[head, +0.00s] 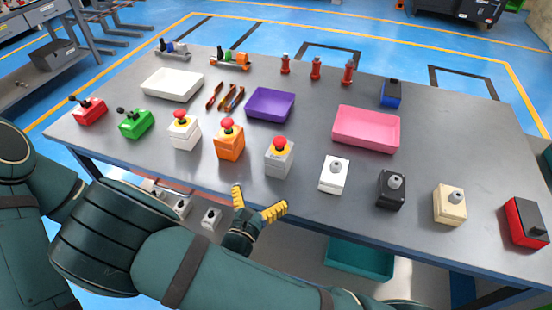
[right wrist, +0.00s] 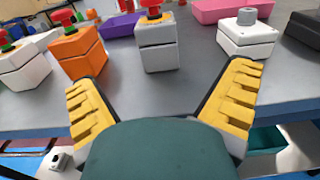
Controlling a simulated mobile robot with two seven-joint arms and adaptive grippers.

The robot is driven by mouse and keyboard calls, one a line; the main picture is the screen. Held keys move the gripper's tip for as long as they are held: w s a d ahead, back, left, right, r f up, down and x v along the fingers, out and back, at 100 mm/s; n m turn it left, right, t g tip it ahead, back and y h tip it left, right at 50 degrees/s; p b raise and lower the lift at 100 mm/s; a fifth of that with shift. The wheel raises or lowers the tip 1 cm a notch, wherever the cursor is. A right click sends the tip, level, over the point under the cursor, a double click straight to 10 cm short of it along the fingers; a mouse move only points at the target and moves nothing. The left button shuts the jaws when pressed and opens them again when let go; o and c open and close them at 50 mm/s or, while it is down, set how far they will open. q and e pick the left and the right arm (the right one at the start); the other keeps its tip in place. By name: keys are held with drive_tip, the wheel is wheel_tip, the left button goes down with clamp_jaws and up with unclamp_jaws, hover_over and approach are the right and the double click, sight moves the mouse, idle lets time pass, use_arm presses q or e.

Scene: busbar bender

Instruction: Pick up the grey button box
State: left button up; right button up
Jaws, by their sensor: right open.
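The grey button box (head: 279,160) has a yellow top plate and a red mushroom button. It stands upright near the front edge of the table, between the orange and white boxes. In the right wrist view the grey box (right wrist: 157,45) stands ahead, between the spread fingers, its button cut off by the top edge. My right gripper (head: 262,203) is open and empty, in front of the table edge and short of the grey box, not touching it. Its yellow fingers (right wrist: 162,98) show in the right wrist view. My left gripper is not seen.
An orange box (head: 229,141) stands left of the grey box, and a white box with a grey knob (head: 334,175) right of it. Purple (head: 269,104) and pink (head: 365,130) trays lie behind. The table's front edge (head: 330,208) is close to my right gripper.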

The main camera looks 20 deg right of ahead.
sight(275, 165)
drive_tip(key=x, duration=0.8)
drive_tip(key=shift+w+d+f+b, duration=0.1)
drive_tip(key=shift+w+f+b, duration=0.05)
drive_tip(key=shift+w+b, duration=0.2)
drive_tip(key=x, duration=0.5)
drive_tip(key=shift+w+f+b, duration=0.15)
drive_tip(key=shift+f+b, duration=0.15)
drive_tip(key=shift+b, duration=0.05)
drive_tip(key=c, duration=1.3)
